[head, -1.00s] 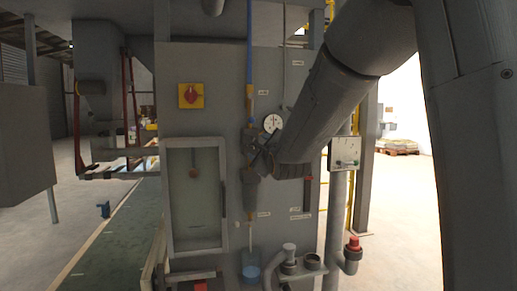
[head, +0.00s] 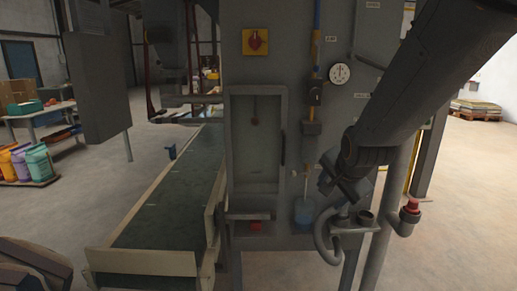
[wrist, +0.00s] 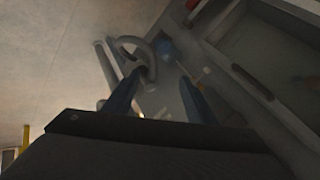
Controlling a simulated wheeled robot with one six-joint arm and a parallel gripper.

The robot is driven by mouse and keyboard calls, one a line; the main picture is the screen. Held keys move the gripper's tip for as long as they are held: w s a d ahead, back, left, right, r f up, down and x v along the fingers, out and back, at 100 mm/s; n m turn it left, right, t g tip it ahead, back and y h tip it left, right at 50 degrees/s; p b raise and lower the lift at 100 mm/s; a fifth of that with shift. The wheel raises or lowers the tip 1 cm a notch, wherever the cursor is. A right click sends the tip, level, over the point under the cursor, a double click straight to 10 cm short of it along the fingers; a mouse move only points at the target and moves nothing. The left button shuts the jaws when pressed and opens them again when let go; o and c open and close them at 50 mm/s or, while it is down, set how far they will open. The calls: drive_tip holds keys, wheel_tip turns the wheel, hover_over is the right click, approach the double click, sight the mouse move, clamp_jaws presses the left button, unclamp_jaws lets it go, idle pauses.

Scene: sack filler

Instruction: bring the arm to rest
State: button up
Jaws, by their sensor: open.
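My arm comes in from the upper right of the head view and points down to the left. My gripper (head: 332,186) is at its end, in front of the grey machine cabinet (head: 300,100), below the round gauge (head: 340,74). In the head view the fingers are small and dark. In the wrist view both fingers of my gripper (wrist: 160,92) stand apart with nothing between them. Beyond them are a bent grey pipe (wrist: 143,50) and a blue vessel (wrist: 166,48). I cannot tell how much room is left between fingers and cabinet.
The blue cup (head: 304,213) and the bent pipe (head: 324,240) are close below the gripper. A red-capped pipe (head: 410,206) stands to the right. A conveyor (head: 170,205) runs along the left. The floor at right (head: 465,190) is clear.

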drive_tip(key=s+f+n+g, duration=0.4)
drive_tip(key=s+n, duration=0.2)
drive_tip(key=s, duration=0.5)
drive_tip(key=s+f+n+g, duration=0.4)
drive_tip(key=s+f+n, duration=0.1)
drive_tip(key=s, duration=0.7)
drive_tip(key=shift+a+n, duration=0.3)
drive_tip(key=shift+n, duration=0.1)
drive_tip(key=shift+f, duration=0.1)
idle(0.6)
